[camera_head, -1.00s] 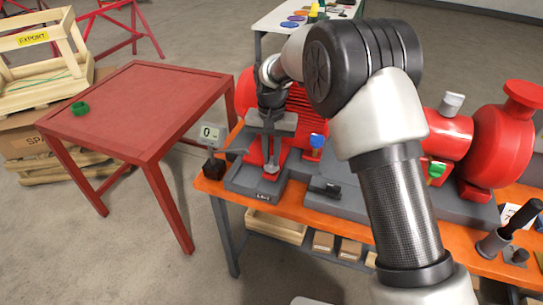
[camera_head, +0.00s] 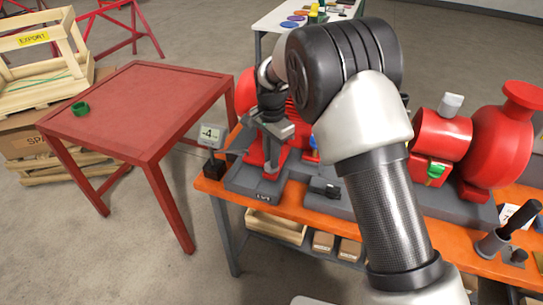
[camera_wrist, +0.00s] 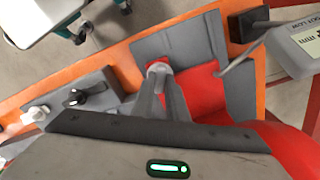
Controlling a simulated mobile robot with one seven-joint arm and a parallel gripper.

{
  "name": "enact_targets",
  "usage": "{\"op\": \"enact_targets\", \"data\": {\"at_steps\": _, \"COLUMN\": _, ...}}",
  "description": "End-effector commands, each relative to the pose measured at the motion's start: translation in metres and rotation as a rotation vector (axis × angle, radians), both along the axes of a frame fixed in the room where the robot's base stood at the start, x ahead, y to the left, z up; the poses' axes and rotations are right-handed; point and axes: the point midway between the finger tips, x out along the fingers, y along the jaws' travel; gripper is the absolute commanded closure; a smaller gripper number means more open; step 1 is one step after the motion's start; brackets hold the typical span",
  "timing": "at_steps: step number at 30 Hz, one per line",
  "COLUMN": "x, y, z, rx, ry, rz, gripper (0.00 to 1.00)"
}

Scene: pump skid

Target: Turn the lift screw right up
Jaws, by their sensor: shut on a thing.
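The lift screw (camera_wrist: 158,69) shows its round grey head in the wrist view, beside the red motor foot (camera_wrist: 199,85) and over the dark grey base plate. My gripper (camera_wrist: 160,88) is shut on the screw head, with one finger on each side. In the head view my gripper (camera_head: 272,150) is over the left end of the skid, and the screw is hidden behind it. A gauge display (camera_head: 210,136) stands left of the skid and appears to read -4. In the wrist view the display (camera_wrist: 308,40) is cut off, with "OT LOW" and "mm" legible.
The red motor and pump (camera_head: 503,135) fill the right of the orange bench (camera_head: 290,207). A black clamp-like part (camera_head: 325,190) lies on the skid's front. A red table (camera_head: 140,105) with a green ring (camera_head: 80,108) stands left, with clear floor in front.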

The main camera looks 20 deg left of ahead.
Motion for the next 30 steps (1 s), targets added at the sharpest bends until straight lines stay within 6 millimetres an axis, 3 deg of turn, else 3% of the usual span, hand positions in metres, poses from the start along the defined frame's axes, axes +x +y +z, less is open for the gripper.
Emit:
{"op": "enact_targets", "data": {"at_steps": 15, "x": 0.0012, "y": 0.0007, "z": 0.0015, "rx": 0.002, "ry": -0.004, "rz": -0.019, "gripper": 1.0}}
{"op": "enact_targets", "data": {"at_steps": 16, "x": 0.0012, "y": 0.0007, "z": 0.0015, "rx": 0.002, "ry": -0.004, "rz": -0.019, "gripper": 0.83}}
{"op": "enact_targets", "data": {"at_steps": 18, "x": 0.0011, "y": 0.0006, "z": 0.0014, "rx": 0.002, "ry": -0.004, "rz": -0.018, "gripper": 0.71}}
{"op": "enact_targets", "data": {"at_steps": 30, "x": 0.0007, "y": 0.0004, "z": 0.0063, "rx": 0.001, "ry": -0.002, "rz": -0.017, "gripper": 0.69}}
